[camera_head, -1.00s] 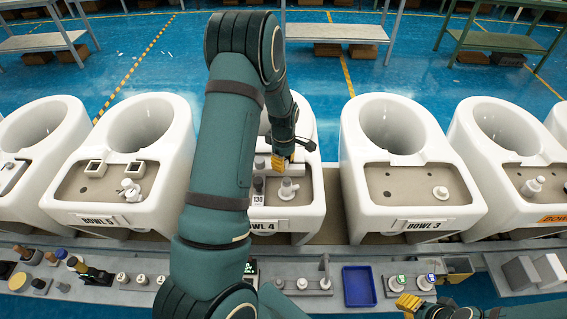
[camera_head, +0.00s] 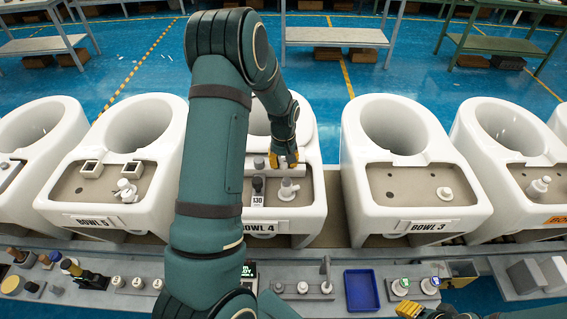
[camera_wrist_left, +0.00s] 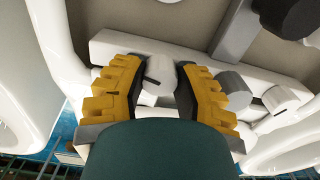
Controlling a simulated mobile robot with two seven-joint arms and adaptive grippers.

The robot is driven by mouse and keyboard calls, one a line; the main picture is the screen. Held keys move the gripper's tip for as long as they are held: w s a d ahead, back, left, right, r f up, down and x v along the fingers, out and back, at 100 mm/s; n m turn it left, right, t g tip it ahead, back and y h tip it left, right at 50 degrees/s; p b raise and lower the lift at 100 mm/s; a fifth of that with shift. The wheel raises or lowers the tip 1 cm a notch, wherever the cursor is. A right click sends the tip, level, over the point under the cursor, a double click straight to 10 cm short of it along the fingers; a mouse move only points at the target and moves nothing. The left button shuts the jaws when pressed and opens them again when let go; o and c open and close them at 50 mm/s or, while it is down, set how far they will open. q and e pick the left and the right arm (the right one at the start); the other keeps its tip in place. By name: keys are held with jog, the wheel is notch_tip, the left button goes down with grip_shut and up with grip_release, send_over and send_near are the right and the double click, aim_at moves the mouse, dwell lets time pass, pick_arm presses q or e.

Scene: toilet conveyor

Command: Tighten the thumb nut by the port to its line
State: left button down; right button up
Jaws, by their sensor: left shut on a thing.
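In the left wrist view the thumb nut (camera_wrist_left: 160,82) is a small white knob with a short dark line on it. My left gripper (camera_wrist_left: 166,88) has its yellow fingers on both sides of this nut and is shut on it. In the head view my left gripper (camera_head: 283,161) reaches down at the back of the BOWL 4 deck (camera_head: 303,182). The nut is hidden there by the fingers. A white port-like fitting (camera_head: 288,190) stands just in front. My right gripper (camera_head: 410,308) shows only partly at the bottom edge; its opening is unclear.
A black-topped post (camera_head: 257,185) with a tag marked 130 (camera_head: 257,200) stands left of the fitting. In the wrist view a grey cylinder (camera_wrist_left: 234,88) and a white knob (camera_wrist_left: 280,98) lie close right of the fingers. A blue tray (camera_head: 361,290) sits on the front bench.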

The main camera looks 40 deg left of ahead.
pick_arm(q)
jog(key=m, duration=0.3)
jog(key=shift+m+b, duration=0.35)
jog(key=shift+m, duration=0.05)
jog(key=m, duration=0.7)
jog(key=shift+b, duration=0.3)
jog(key=shift+m, duration=1.9)
jog(key=c, duration=0.6)
grip_release()
